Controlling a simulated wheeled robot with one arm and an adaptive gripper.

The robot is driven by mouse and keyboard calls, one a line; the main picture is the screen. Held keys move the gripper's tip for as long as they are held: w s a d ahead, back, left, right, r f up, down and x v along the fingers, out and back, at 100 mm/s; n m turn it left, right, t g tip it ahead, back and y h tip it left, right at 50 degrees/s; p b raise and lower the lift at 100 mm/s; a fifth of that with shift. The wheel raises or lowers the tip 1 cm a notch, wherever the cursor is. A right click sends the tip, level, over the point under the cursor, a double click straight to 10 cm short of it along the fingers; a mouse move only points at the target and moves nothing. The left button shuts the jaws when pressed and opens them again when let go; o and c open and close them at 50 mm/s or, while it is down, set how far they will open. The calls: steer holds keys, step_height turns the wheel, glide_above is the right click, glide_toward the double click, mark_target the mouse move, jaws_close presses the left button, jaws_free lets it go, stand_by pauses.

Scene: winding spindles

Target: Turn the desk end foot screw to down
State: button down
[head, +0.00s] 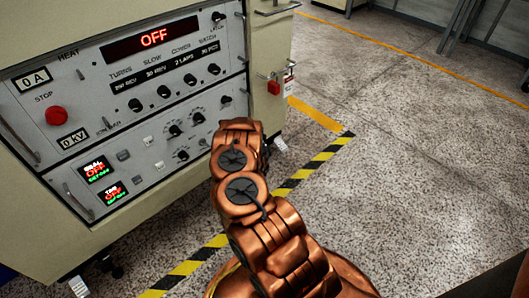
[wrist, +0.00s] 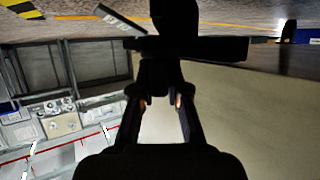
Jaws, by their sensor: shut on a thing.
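In the wrist view my gripper (wrist: 160,72) is dark, with its two fingers drawn together at the tips. The tips are shut on a dark part, which I take for the foot screw (wrist: 205,48): a flat black crosspiece with a dark stem above it in the picture. The dark shapes merge, so the screw's exact turn cannot be told. In the head view my bronze arm reaches down beside the cabinet's right end and hides the gripper. A pale foot (head: 279,144) shows at the cabinet's lower right corner, and another foot (head: 79,287) at the lower left.
The beige cabinet (head: 120,235) carries a control panel (head: 150,100) with knobs and red OFF displays. A red padlock (head: 274,87) hangs on its right side. Yellow-black floor tape (head: 310,168) runs past it. The speckled floor (head: 420,160) to the right is clear.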

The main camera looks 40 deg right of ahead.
steer(key=m+g+h+b, duration=0.1)
steer(key=g, duration=0.1)
steer(key=m+g+b, duration=0.1)
steer(key=m+b, duration=0.1)
steer(key=shift+w+f+m+g+h, duration=0.2)
steer(key=shift+m+g+h, duration=0.1)
steer(key=shift+g+h, duration=0.1)
steer(key=shift+r+m+g+b, duration=0.1)
steer(key=shift+m+g+b, duration=0.5)
steer(key=shift+b, duration=0.25)
steer(key=shift+s+r+m+g+h+b, duration=0.1)
steer(key=shift+s+m+g+h+b, duration=0.1)
steer(key=shift+m+g+h+b, duration=0.15)
steer(key=c, duration=1.2)
jaws_free()
steer(key=shift+o, duration=0.2)
steer(key=v, duration=1.2)
steer(key=shift+r, duration=0.15)
